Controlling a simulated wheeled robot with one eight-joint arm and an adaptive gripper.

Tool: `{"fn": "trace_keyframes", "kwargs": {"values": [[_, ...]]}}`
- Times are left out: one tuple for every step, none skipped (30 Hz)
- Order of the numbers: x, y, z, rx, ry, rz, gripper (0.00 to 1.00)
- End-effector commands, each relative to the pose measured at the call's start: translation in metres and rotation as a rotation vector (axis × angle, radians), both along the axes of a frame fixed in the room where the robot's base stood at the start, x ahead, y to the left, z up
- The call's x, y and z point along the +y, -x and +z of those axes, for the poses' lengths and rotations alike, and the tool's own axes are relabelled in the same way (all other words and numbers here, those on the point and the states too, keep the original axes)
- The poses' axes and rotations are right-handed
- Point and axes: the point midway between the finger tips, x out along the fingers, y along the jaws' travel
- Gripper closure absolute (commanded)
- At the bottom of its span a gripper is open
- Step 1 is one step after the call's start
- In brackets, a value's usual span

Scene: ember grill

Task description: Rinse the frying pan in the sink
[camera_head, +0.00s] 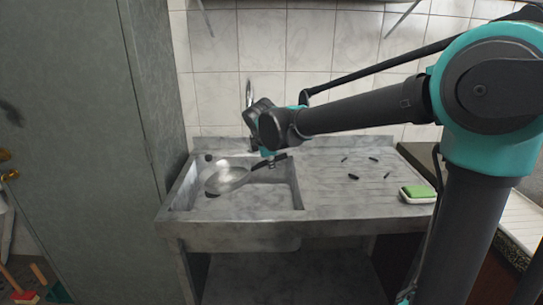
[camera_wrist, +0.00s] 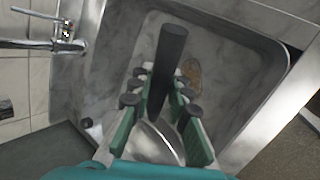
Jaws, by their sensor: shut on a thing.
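The metal frying pan (camera_head: 226,180) is in the sink basin (camera_head: 272,203), tilted, its shiny bowl at the left of my gripper. Its dark handle (camera_wrist: 170,50) runs between the fingers in the wrist view. My gripper (camera_wrist: 160,92) is shut on the handle, with teal and dark fingers on both sides. Part of the pan's metal (camera_wrist: 155,145) shows between the finger bases; the rest is hidden. The chrome faucet (camera_head: 249,95) rises behind the basin, and it also shows at the upper left of the wrist view (camera_wrist: 40,44). I see no water running.
A green sponge (camera_head: 420,191) lies on a white dish at the right of the counter. Several small dark pieces (camera_head: 353,177) lie on the drainboard. A brownish patch (camera_wrist: 190,72) shows on the basin floor. A tall grey cabinet (camera_head: 75,120) stands close at the left.

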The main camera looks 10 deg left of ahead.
Motion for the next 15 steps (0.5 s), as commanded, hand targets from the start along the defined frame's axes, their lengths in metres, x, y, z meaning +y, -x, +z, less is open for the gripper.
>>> {"fn": "trace_keyframes", "kwargs": {"values": [[0.0, 0.0, -0.005, 0.0, -0.001, -0.001, 1.0], [0.0, 0.0, -0.007, 0.0, -0.001, -0.001, 1.0], [0.0, 0.0, -0.011, 0.0, -0.001, -0.001, 1.0], [0.0, 0.0, -0.014, 0.0, -0.001, -0.001, 1.0], [0.0, 0.0, -0.016, 0.0, -0.001, -0.001, 1.0], [0.0, 0.0, -0.02, 0.0, -0.001, -0.001, 1.0], [0.0, 0.0, -0.023, 0.0, -0.001, -0.001, 1.0], [0.0, 0.0, -0.025, 0.0, -0.001, -0.001, 1.0], [0.0, 0.0, -0.029, 0.0, -0.001, -0.001, 1.0], [0.0, 0.0, -0.031, 0.0, -0.001, -0.001, 1.0], [0.0, 0.0, -0.034, 0.0, -0.001, -0.001, 1.0], [0.0, 0.0, -0.038, 0.0, -0.001, -0.001, 1.0], [0.0, 0.0, -0.04, 0.0, -0.001, -0.001, 1.0], [0.0, 0.0, -0.043, 0.0, -0.001, -0.001, 1.0], [0.0, 0.0, -0.047, 0.0, -0.001, -0.001, 1.0]]}}
